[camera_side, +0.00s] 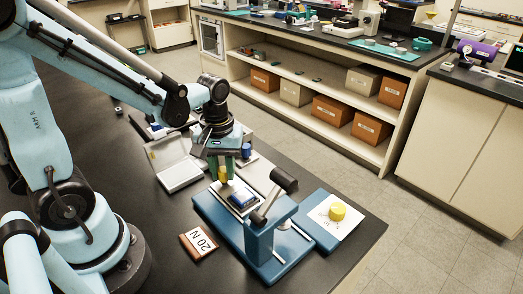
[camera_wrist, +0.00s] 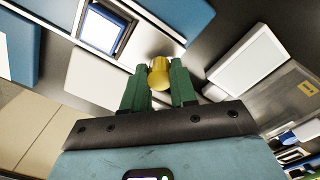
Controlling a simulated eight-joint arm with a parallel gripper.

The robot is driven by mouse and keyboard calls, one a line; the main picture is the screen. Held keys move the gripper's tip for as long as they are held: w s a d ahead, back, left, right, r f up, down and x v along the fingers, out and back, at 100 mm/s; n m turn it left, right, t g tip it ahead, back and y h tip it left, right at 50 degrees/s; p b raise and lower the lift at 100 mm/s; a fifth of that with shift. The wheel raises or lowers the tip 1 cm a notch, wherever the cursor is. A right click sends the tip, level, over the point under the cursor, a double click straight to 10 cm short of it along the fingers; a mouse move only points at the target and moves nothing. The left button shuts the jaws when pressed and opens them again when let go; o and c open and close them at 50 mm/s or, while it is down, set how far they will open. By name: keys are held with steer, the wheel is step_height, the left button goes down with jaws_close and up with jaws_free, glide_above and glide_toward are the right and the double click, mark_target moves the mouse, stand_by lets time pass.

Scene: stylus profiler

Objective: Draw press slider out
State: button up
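The blue press (camera_side: 258,240) stands on the dark bench, with a black-knobbed lever (camera_side: 284,180) tilted up. Its pale slider (camera_side: 228,191) carries a blue-and-white block (camera_side: 242,198); the block also shows in the wrist view (camera_wrist: 101,28). A yellow knob (camera_side: 223,174) stands at the slider's far end. My gripper (camera_side: 223,168) is over this knob from above. In the wrist view, the green fingers of my gripper (camera_wrist: 159,78) stand either side of the yellow knob (camera_wrist: 159,72), which fills the gap and appears touched on both sides.
A "20 N" card (camera_side: 199,243) lies left of the press. A blue plate (camera_side: 319,237) with a white card and a yellow cylinder (camera_side: 337,211) lies to its right. The bench edge is close on the right.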

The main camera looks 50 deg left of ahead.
mark_target(230, 188)
steer(key=o, duration=0.5)
steer(key=shift+a, duration=0.2)
steer(key=shift+c, duration=0.2)
steer(key=shift+r, duration=0.1)
step_height(230, 188, up, 12)
stand_by(0.6)
steer(key=d+f+m+t, duration=0.1)
steer(key=m+t, duration=0.1)
steer(key=m, duration=0.1)
steer(key=f+m+t, duration=0.1)
steer(key=m+t, duration=0.1)
steer(key=m, duration=0.1)
steer(key=d+m+t, duration=0.1)
steer(key=m+t, duration=0.2)
steer(key=shift+d+f, duration=0.35)
steer(key=shift+f, duration=0.05)
